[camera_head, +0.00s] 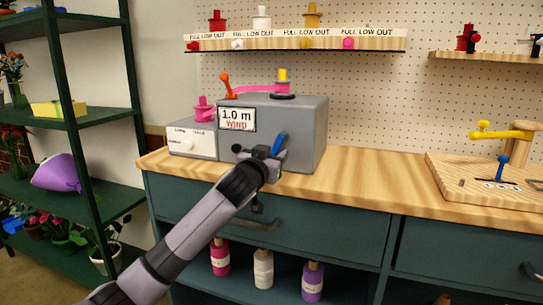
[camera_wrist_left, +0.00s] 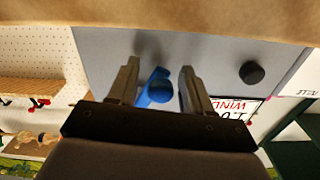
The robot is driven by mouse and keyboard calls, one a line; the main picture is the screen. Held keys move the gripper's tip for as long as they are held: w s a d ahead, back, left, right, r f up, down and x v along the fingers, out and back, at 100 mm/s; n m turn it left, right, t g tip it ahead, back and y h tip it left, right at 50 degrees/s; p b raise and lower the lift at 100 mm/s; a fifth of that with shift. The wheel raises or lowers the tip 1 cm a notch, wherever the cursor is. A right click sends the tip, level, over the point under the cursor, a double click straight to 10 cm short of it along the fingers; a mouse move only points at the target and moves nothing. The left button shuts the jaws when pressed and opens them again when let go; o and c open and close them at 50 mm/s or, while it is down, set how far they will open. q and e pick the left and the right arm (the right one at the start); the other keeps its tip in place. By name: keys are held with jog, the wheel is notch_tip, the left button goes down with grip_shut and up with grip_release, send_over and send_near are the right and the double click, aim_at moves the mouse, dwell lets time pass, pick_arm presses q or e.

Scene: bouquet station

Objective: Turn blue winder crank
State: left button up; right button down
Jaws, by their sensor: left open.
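The winder is a grey box (camera_head: 300,130) on the wooden counter, with a sign (camera_head: 237,119) reading "1.0 m WIND". Its blue crank (camera_head: 279,144) shows on the front face, partly hidden by my left gripper (camera_head: 262,156). In the left wrist view the blue crank (camera_wrist_left: 157,88) lies between the two fingers of my left gripper (camera_wrist_left: 159,72). The fingers are open, one on each side of it, with small gaps visible. A round black knob (camera_wrist_left: 252,72) sits on the face beside the gripper. My right gripper is in neither view.
The wooden counter (camera_head: 375,186) is clear to the right of the winder, up to a wooden board (camera_head: 450,180) with a yellow lever (camera_head: 510,133). A spool shelf (camera_head: 295,45) hangs above.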

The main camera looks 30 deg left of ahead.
pick_arm(q)
grip_shut()
jog(key=shift+a+r, duration=0.15)
jog(key=shift+a, duration=0.05)
dwell(0.5)
jog(key=shift+p, duration=0.35)
